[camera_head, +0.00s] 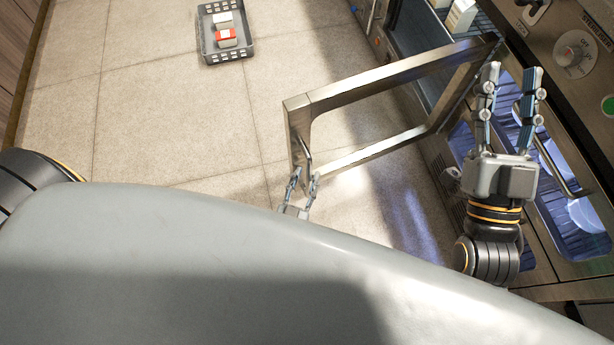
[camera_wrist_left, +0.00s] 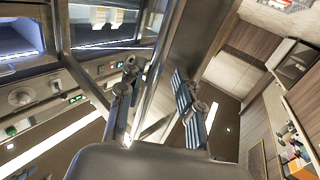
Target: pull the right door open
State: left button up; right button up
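A metal-framed door (camera_head: 390,77) stands swung out from the steel unit at the right of the head view. Its bar handle (camera_head: 304,152) is at the free edge. My left gripper (camera_head: 303,178) is just below this handle, partly hidden by my body. In the left wrist view its fingers (camera_wrist_left: 155,108) are apart, with a thin metal bar between them; I cannot tell whether they touch it. My right gripper (camera_head: 510,80) is open and empty, in front of the unit. Another bar handle (camera_head: 562,168) lies to its right, on a front that looks closed.
A grey basket (camera_head: 207,42) with a red-and-white item (camera_head: 226,37) and a white item (camera_head: 223,19) stands on the floor. A knob (camera_head: 574,54) sits on the unit's panel.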

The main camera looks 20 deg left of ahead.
pick_arm(q)
jog(key=shift+w+d+r, duration=0.1)
jog(key=shift+d, duration=0.05)
notch_tip(320, 180, up, 10)
dwell(0.6)
dwell(0.5)
